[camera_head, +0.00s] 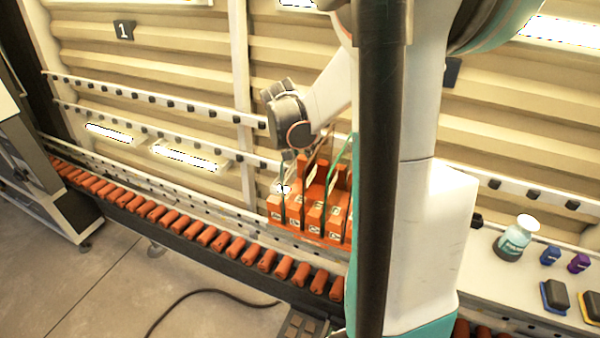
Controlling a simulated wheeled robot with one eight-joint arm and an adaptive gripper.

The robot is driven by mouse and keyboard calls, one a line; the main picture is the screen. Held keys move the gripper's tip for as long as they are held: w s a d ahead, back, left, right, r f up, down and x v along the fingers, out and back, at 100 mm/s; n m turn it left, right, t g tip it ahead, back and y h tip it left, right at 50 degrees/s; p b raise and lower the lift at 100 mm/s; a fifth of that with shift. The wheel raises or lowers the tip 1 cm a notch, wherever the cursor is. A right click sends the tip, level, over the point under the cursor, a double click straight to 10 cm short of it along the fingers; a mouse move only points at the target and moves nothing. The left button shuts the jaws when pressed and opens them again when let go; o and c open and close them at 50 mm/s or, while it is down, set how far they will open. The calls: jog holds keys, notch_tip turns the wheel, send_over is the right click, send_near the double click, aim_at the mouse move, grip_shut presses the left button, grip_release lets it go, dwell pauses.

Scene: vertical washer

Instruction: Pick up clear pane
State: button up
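An orange slotted rack (312,219) stands on the conveyor in the middle of the picture, left of my arm's dark column. Thin upright panes with dark green edges stand in its slots. One pane (283,203) is at the rack's left side and another pane (335,180) is further right. I cannot tell which one is the clear pane. My gripper (287,175) points down at the rack's left part, close to the left pane. Its fingers are small and blend with the rack and panes, so whether they are open or touch a pane is unclear. My arm hides the rack's right side.
A roller conveyor (180,227) with orange rollers runs along the corrugated wall, with guide rails (160,97) above it. At right, a bottle (515,240) and small blue (550,256) and purple (578,263) items stand on a white ledge. A grey machine (45,175) stands at left.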

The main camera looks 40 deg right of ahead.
jog(key=shift+f, duration=0.2)
dwell(0.4)
grip_shut()
